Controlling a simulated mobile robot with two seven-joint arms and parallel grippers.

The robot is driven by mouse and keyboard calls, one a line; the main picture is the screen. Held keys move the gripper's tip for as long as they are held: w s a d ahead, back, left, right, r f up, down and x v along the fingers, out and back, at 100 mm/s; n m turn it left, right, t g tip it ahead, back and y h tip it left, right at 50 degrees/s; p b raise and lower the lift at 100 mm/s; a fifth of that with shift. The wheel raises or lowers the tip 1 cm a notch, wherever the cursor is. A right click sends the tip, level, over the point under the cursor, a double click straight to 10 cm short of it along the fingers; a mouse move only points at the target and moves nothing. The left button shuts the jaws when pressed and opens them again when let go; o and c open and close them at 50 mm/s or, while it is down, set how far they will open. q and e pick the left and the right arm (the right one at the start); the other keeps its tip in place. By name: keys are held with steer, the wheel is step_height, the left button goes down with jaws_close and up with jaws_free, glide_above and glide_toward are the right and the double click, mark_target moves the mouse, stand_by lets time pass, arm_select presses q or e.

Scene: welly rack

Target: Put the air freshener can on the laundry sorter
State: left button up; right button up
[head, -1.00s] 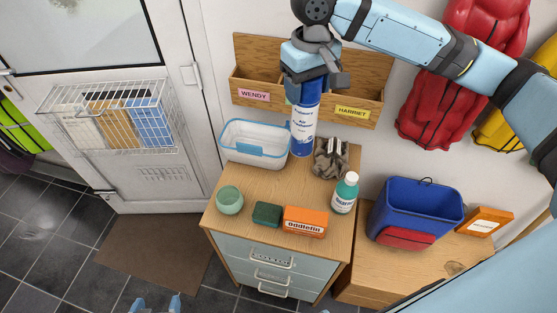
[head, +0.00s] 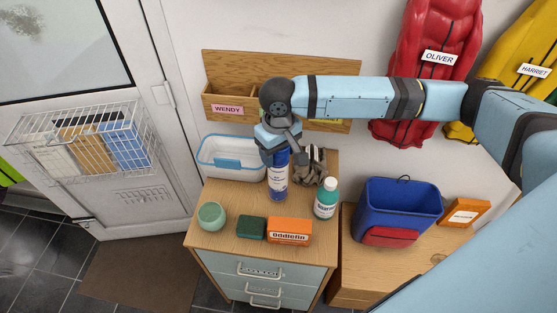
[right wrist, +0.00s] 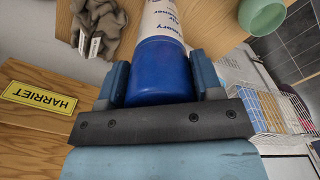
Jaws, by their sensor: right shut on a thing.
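The air freshener can (head: 277,182) is white and blue and stands upright. My right gripper (head: 276,152) comes from above and is shut around its blue upper end. In the right wrist view the fingers sit on both sides of the can (right wrist: 160,70). The wood-topped unit with pale blue drawers (head: 225,246), seemingly the laundry sorter, is under the can. The can's base is at or just above its top; I cannot tell if it touches. My left gripper is not in view.
A blue bucket (head: 400,205) stands at right. A wooden wall rack (head: 225,75) is behind.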

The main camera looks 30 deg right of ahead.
steer(key=shift+f, duration=1.8)
steer(key=o, duration=1.4)
steer(key=shift+f, duration=0.15)
steer(key=shift+r, duration=0.25)
step_height(320, 180, up, 12)
steer(key=shift+f, duration=0.1)
